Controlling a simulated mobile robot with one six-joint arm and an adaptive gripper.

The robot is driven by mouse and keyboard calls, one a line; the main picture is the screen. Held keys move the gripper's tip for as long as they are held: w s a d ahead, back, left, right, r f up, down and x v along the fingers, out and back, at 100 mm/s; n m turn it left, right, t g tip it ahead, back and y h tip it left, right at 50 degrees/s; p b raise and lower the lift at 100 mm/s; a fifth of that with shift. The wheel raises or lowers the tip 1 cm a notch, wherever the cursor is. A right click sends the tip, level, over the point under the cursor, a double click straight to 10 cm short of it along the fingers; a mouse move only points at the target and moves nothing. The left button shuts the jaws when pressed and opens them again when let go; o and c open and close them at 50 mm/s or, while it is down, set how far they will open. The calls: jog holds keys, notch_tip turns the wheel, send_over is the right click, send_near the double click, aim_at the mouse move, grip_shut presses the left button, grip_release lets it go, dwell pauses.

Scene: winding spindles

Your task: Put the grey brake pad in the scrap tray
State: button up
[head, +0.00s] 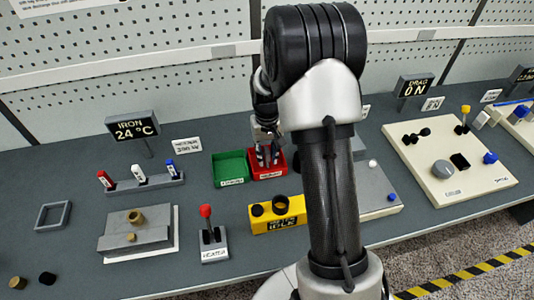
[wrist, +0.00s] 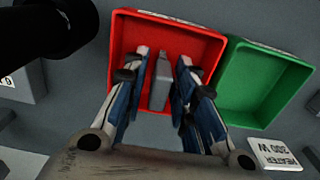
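A small red tray (head: 283,172) stands on the bench beside a green tray; its label is too small to read. It also shows in the wrist view (wrist: 209,42). The grey brake pad (wrist: 160,84) is a slim grey block, seen between my fingers and over the red tray's interior. My gripper (wrist: 163,58) points down into the red tray, its two blue-faced fingers apart, with red visible between the fingertips and the pad. In the head view my gripper (head: 267,158) is at the red tray, partly hidden by my arm, and the pad cannot be made out there.
The green tray (head: 231,168) adjoins the red one. A yellow block (head: 264,223) with dark round holes stands in front. A rack with red, white and blue pegs (head: 145,186) is left; a cream board (head: 430,189) with knobs is right.

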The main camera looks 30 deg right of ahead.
jog(key=shift+o, duration=0.5)
notch_tip(320, 180, up, 12)
jog(key=p, duration=0.4)
notch_tip(320, 180, up, 7)
jog(key=t, duration=0.1)
send_over(267, 151)
jog(key=s+a, duration=0.3)
jog(key=a, duration=0.1)
jog(key=s+a+r+n+t, duration=0.1)
jog(key=s+a+r+n, duration=0.1)
jog(key=s+a+r, duration=0.45)
jog(key=s+a+r+n+t, duration=0.1)
jog(key=s+a+t, duration=0.1)
jog(key=s, duration=1.4)
jog(key=shift+a+t, duration=0.3)
jog(key=shift+a, duration=0.5)
